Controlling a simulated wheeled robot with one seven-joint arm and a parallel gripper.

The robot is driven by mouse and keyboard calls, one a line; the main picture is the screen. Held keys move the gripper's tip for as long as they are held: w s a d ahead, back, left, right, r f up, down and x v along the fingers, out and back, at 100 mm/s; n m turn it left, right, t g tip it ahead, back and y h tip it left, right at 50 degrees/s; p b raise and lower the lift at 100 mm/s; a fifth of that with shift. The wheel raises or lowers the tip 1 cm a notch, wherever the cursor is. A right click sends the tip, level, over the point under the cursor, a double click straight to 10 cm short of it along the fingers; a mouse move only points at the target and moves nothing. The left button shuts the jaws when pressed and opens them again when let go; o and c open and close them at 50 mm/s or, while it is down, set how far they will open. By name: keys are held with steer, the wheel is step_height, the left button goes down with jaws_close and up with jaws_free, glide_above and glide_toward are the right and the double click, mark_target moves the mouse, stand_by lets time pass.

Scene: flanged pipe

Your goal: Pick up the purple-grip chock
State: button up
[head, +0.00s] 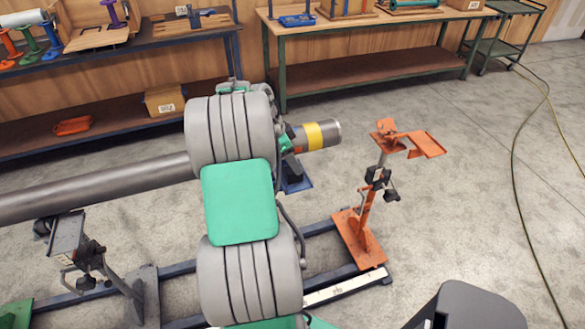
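A chock with a purple grip (113,13) stands at the top left, on or at a wooden board on the left bench. Its top is cut off by the picture's edge. Chocks with an orange grip (10,45), a green grip (28,40) and a blue grip (49,36) stand to its left on the same bench. My gripper is not in view; my thick grey and green arm fills the middle of the picture, well to the right of and nearer than the purple-grip chock.
A long grey pipe (95,187) with a yellow band (313,136) passes behind my arm. An orange stand (364,225) is right of it. A second bench (375,30) stands at the back. A cable (514,150) lies on open floor at right.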

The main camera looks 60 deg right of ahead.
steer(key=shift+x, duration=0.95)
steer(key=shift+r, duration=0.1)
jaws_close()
